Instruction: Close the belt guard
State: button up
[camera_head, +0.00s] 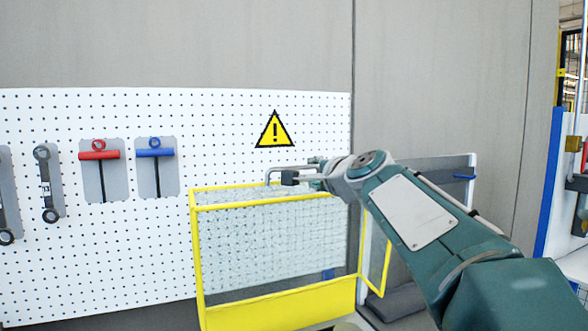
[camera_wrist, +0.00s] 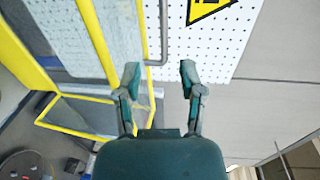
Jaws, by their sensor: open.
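The belt guard (camera_head: 275,303) is a yellow-framed cage with wire mesh, standing in front of the white pegboard. Its yellow frame (camera_wrist: 97,40) also shows at the left of the wrist view. A grey bent bar (camera_head: 268,175) rises at the guard's top edge. It also shows in the wrist view (camera_wrist: 164,35), ahead of my fingertips and between them across the picture. My gripper (camera_head: 300,173) is at the guard's top right, fingers apart; in the wrist view (camera_wrist: 160,74) nothing is gripped. Whether the bar touches a finger is unclear. My arm hides part of the guard's right side.
A red-handled tool (camera_head: 99,155), a blue-handled tool (camera_head: 155,153) and wrenches (camera_head: 47,183) hang on the pegboard (camera_head: 60,260) at left. A yellow warning triangle (camera_head: 275,131) is above the guard. A grey-framed panel (camera_head: 455,172) stands behind my arm at right.

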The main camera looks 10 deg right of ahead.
aim_at(296, 169)
jog(key=x, duration=1)
jog(key=shift+w+d+r, duration=0.2)
jog(key=shift+d+r, duration=0.05)
jog(key=shift+w+a, duration=0.15)
jog(key=shift+w, duration=0.2)
jog(key=shift+a, duration=0.15)
jog(key=shift+c, duration=0.3)
grip_shut()
